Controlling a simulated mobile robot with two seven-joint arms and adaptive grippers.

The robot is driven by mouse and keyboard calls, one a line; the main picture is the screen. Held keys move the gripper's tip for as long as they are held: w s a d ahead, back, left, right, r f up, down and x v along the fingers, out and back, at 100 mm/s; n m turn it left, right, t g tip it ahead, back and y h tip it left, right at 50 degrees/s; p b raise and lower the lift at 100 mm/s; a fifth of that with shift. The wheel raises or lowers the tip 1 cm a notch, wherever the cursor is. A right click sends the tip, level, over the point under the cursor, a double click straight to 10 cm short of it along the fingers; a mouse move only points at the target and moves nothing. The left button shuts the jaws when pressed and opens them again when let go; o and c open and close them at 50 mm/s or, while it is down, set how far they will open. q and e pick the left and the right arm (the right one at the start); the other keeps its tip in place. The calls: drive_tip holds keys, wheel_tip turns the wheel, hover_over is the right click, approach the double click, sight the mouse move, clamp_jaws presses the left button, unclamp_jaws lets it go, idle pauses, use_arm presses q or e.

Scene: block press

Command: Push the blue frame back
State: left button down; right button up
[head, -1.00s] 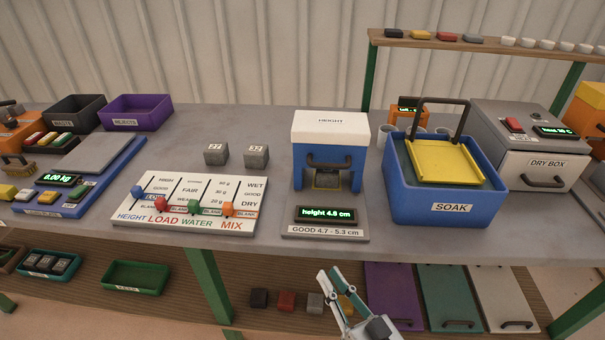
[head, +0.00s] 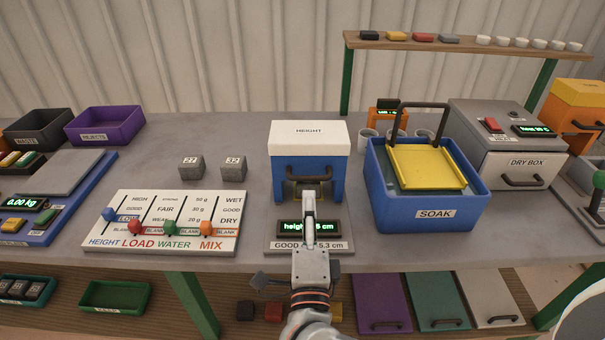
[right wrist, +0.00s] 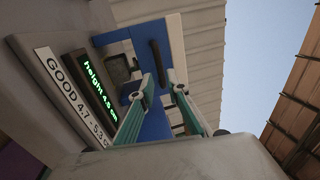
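The blue frame (head: 282,182) with a white top labelled HEIGHT (head: 309,136) stands on its grey base in mid-table. A dark handle (head: 296,177) crosses its front; both also show in the right wrist view, frame (right wrist: 152,120) and handle (right wrist: 157,60). My right gripper (head: 310,193) is directly in front of the frame, at the handle. In the right wrist view the fingertips (right wrist: 159,80) are apart, with the handle's end between them; contact is unclear. A grey block (right wrist: 117,68) sits under the frame. My left gripper is not in view.
The green height display (head: 295,226) is partly hidden by my right gripper. The blue SOAK tub (head: 425,213) stands close on the right. The slider board (head: 175,226) and two grey blocks (head: 192,168) are on the left, with bare table between.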

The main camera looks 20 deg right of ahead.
sight(309, 176)
drive_tip(key=shift+x, duration=3.9)
drive_tip(key=shift+s, duration=0.1)
clamp_jaws()
